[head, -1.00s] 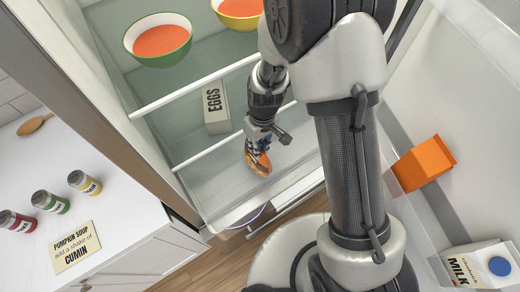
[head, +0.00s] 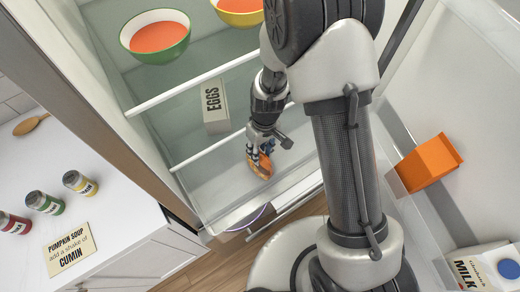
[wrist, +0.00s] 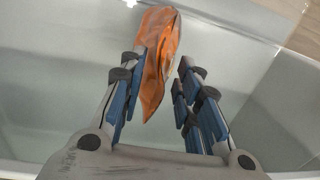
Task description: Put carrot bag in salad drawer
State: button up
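The carrot bag (head: 262,168), an orange pointed packet, is at my gripper (head: 259,148), over the clear salad drawer (head: 212,193) low in the fridge. In the wrist view the bag (wrist: 161,60) runs between the fingers of my gripper (wrist: 158,66). It is against or very close to the left finger, with a clear gap to the right finger, so the gripper is open. The drawer walls surround the bag in the wrist view. I cannot tell whether the bag rests fully on the drawer floor.
An egg box (head: 214,108) and soup bowls, one green (head: 158,52) and one yellow (head: 238,20), stand on shelves above. The fridge door holds an orange carton (head: 428,162) and milk (head: 480,268). A counter with spice jars (head: 45,202) and a note (head: 70,248) is at left.

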jog(key=shift+r, duration=0.15)
jog(key=s+d+r+m+t+p, duration=0.15)
jog(key=d+r, duration=0.25)
jog(key=r, duration=1)
jog(key=s+d+r+m+t+p, duration=0.1)
jog(key=s+d+r+m+p, duration=0.2)
jog(key=r, duration=1.1)
jog(key=s+d+r+m+t, duration=0.2)
jog(key=s+d+r, duration=0.5)
jog(key=s, duration=0.5)
jog(key=shift+r+m+t+h, duration=0.35)
jog(key=shift+r+h, duration=0.05)
jog(key=shift+r, duration=0.4)
jog(key=shift+d, duration=0.1)
